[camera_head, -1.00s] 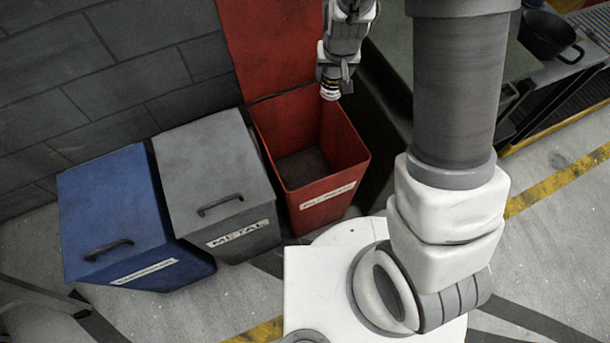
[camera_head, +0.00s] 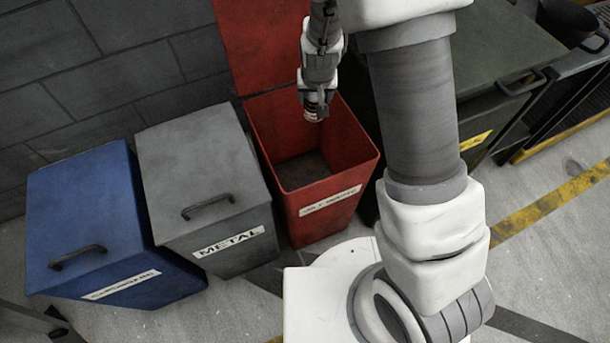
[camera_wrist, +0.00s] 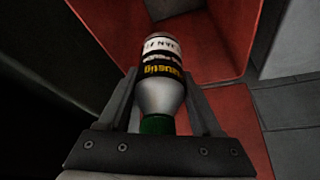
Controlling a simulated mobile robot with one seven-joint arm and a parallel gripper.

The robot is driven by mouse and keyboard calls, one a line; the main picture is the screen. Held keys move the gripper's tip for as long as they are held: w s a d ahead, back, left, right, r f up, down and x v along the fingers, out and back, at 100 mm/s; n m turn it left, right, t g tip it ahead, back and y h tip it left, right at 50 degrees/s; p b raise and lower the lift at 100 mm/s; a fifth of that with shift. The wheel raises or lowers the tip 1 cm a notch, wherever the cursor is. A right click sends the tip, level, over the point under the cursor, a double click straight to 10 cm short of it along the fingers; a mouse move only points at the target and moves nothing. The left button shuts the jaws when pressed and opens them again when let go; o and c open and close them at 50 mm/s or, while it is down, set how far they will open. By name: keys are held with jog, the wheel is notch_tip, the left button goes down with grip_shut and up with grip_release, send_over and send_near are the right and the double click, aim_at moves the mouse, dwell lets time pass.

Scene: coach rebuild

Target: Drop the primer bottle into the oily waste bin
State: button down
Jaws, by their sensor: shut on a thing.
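The primer bottle (camera_wrist: 162,80) is a small silver bottle with a black, white and yellow label and a green part near my gripper. My gripper (camera_wrist: 162,110) is shut on it, one finger on each side, in the wrist view. In the head view my gripper (camera_head: 314,103) hangs over the back right part of the open red oily waste bin (camera_head: 330,207), and the bottle (camera_head: 313,115) shows small and dark at its tip. The bin's red lid (camera_head: 255,45) stands raised against the wall. The bin's red inner wall (camera_wrist: 208,40) fills much of the wrist view.
A grey METAL bin (camera_head: 195,170) with its lid closed stands left of the red bin. A closed blue bin (camera_head: 88,215) stands further left. A dark green bin or cabinet (camera_head: 500,50) is at the right. My arm fills the middle right.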

jog(key=shift+f+b, duration=1.65)
jog(key=shift+f, duration=0.7)
grip_release()
jog(key=shift+r, duration=0.1)
jog(key=p+v, duration=0.8)
jog(key=v, duration=0.9)
jog(key=shift+r, duration=0.2)
